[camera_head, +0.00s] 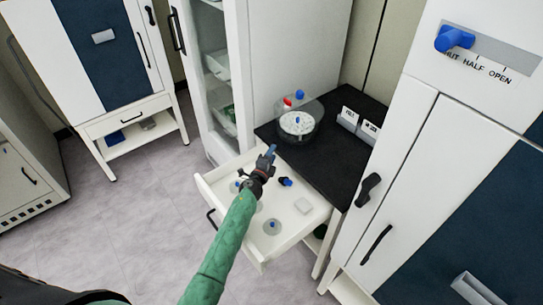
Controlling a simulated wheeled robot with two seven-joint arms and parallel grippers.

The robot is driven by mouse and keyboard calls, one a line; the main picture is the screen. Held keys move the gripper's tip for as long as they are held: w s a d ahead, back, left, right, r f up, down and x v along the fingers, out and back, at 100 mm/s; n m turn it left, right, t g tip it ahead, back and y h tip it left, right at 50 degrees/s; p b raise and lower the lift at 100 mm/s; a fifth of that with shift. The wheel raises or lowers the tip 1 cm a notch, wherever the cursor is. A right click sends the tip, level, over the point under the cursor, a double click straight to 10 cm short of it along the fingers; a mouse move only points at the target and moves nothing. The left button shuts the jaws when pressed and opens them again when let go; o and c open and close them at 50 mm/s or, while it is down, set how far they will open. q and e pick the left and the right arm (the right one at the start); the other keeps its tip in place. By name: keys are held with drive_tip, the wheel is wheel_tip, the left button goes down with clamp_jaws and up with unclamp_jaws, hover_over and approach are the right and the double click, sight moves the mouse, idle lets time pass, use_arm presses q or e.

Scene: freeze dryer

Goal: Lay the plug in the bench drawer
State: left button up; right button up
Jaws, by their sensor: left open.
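The bench drawer (288,211) is white and pulled out from under the black-topped bench. In it lie a small dark piece with a blue end (286,182), which may be the plug, a clear disc with a blue knob (272,226), and a pale block (303,206). My left gripper (269,156) is open over the back part of the drawer, close to the bench edge. A small blue piece (273,148) shows at its fingertips; I cannot tell whether it is apart from the gripper. My arm hides part of the drawer. My right gripper is out of view.
On the black bench top (328,170) stand a round clear vessel (297,123) with red and blue tops behind it, and label holders (358,122). A tall white cabinet (425,190) with black handles closes off the right. Grey floor (140,215) is free at left.

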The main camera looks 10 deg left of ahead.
use_arm(q)
drive_tip(key=s+a+p, duration=0.1)
drive_tip(key=s, duration=1.1)
drive_tip(key=shift+a+r, duration=0.4)
drive_tip(key=shift+r, duration=0.05)
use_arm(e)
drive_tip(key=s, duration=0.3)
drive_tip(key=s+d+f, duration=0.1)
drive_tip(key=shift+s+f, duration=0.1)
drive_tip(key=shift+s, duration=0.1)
